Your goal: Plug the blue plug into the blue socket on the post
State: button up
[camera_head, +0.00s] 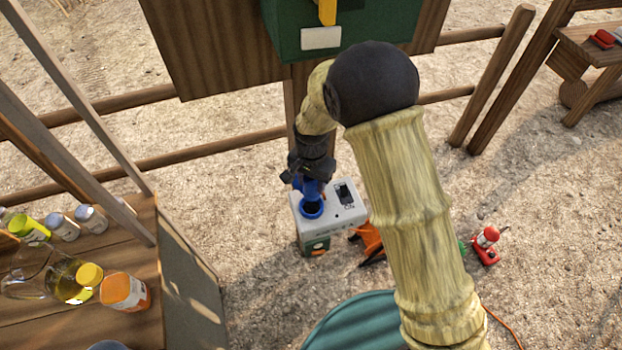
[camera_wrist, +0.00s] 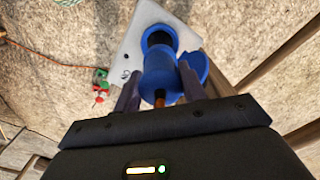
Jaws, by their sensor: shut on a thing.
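The blue plug (camera_wrist: 159,75) is held between the two fingers of my gripper (camera_wrist: 158,88), with a short orange-brown cable end towards the palm. In the head view my gripper (camera_head: 306,170) points down over the post's pale top, with the blue plug (camera_head: 311,187) below it. The blue socket (camera_head: 312,209) is a round ring with a dark opening, part of which shows just in front of the plug. In the wrist view the plug lines up closely with the socket (camera_wrist: 158,30); a blue flap (camera_wrist: 194,66) stands beside it. I cannot tell whether the plug's tip is inside.
The post (camera_head: 322,225) has a black switch (camera_head: 344,193) right of the socket. An orange object (camera_head: 371,240) and a red item (camera_head: 487,246) lie on the ground to the right. A wooden shelf (camera_head: 130,327) with several jars and bottles stands at left. A green box (camera_head: 390,22) hangs behind.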

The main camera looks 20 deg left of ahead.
aim_at(311, 196)
jog(key=shift+f+b, duration=2.35)
jog(key=shift+f, duration=1.1)
jog(key=shift+s, duration=0.15)
jog(key=o, duration=1.2)
jog(key=shift+c, duration=0.2)
notch_tip(311, 196, up, 17)
jog(key=shift+r, duration=0.2)
